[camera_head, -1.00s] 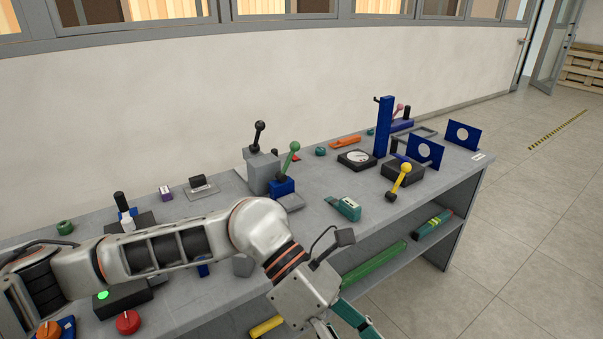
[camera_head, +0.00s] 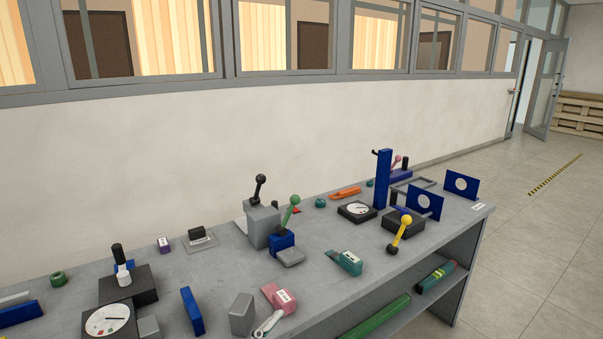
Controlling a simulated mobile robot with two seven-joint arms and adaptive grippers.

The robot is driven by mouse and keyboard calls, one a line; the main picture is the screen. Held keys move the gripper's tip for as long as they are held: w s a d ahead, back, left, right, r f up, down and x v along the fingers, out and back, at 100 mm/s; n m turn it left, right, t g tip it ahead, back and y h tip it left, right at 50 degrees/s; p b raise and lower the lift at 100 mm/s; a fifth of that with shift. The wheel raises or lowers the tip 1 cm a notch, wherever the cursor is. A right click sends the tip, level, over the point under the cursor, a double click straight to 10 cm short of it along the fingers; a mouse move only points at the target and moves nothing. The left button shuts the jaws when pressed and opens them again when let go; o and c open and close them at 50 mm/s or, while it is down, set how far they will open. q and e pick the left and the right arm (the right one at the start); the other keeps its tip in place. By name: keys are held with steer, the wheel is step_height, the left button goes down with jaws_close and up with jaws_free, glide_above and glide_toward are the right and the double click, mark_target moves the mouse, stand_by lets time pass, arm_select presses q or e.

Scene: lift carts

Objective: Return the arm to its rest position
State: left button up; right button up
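Neither of my arms nor grippers shows in the head view now. The grey workbench (camera_head: 345,285) runs from the lower left to the right, with its top fully uncovered by my arm. A black-knobbed lever (camera_head: 259,188) and a green-knobbed lever (camera_head: 290,210) stand near its middle. A yellow-knobbed lever (camera_head: 401,234) leans near the right front edge.
A blue post (camera_head: 383,180) and blue plates with round holes (camera_head: 461,184) stand at the right end. A dial box (camera_head: 108,321) sits at lower left. Green bars lie on the lower shelf (camera_head: 410,310). Open floor (camera_head: 540,250) lies right of the bench.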

arm_select(q)
steer(key=s+a+f+n+g+y, duration=0.2)
steer(key=s+a+f, duration=0.3)
steer(key=f, duration=0.4)
steer(key=s+a+f+n+g+y, duration=0.2)
steer(key=s+a+f+n+y, duration=0.2)
steer(key=a+f, duration=0.3)
steer(key=s+a+f+n+g+y, duration=0.2)
steer(key=s+a+f+n+y, duration=0.2)
steer(key=f, duration=0.9)
steer(key=s+a+n, duration=0.1)
steer(key=s+a, duration=0.1)
steer(key=s, duration=0.1)
steer(key=shift+a+f, duration=0.25)
